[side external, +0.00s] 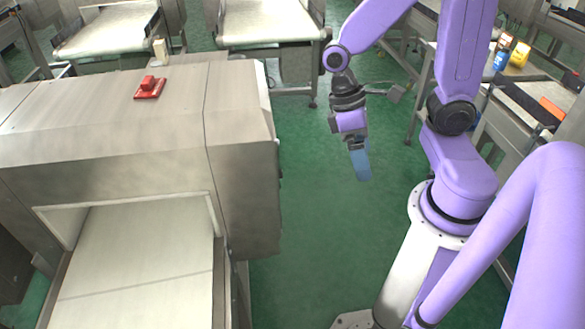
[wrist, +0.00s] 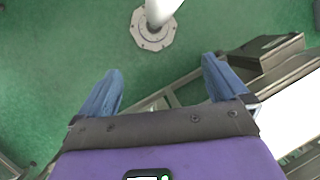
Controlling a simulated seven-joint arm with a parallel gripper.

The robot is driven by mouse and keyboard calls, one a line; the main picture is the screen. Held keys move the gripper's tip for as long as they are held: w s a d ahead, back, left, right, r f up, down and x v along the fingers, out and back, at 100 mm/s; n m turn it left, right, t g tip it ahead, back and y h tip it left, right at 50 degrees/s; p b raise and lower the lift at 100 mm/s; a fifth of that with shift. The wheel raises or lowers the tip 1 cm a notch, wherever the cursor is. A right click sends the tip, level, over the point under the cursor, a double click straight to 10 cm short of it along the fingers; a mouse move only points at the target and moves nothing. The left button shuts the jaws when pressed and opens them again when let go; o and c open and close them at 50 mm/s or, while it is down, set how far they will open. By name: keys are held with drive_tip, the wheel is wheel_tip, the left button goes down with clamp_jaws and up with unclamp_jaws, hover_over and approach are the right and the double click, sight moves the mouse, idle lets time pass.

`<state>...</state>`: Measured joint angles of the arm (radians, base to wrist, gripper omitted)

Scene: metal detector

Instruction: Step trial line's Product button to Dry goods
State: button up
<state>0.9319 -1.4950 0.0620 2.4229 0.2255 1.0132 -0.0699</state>
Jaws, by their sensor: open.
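My gripper (side external: 361,172) hangs in the aisle to the right of the large metal detector housing (side external: 120,150), fingers pointing down, apart from it. In the wrist view my gripper (wrist: 162,72) shows two blue fingers spread wide with nothing between them. The housing is a grey metal tunnel over a pale conveyor belt (side external: 140,270). Its right side is seen edge-on, with small dark parts (side external: 279,172) along the edge. No Product button, screen or label can be made out in either view.
Other conveyors (side external: 265,22) stand behind. A bench (side external: 530,100) with yellow and blue items stands at right. Green floor (side external: 320,230) is free between housing and arm.

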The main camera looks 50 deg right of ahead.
drive_tip(key=s+a+r+n+t, duration=0.3)
drive_tip(key=a+r+n+t, duration=0.1)
drive_tip(key=n, duration=0.3)
drive_tip(key=shift+s+r+t+y, duration=0.15)
drive_tip(key=shift+s+t+y, duration=0.05)
drive_tip(key=shift+t+y, duration=0.1)
clamp_jaws()
idle(1.4)
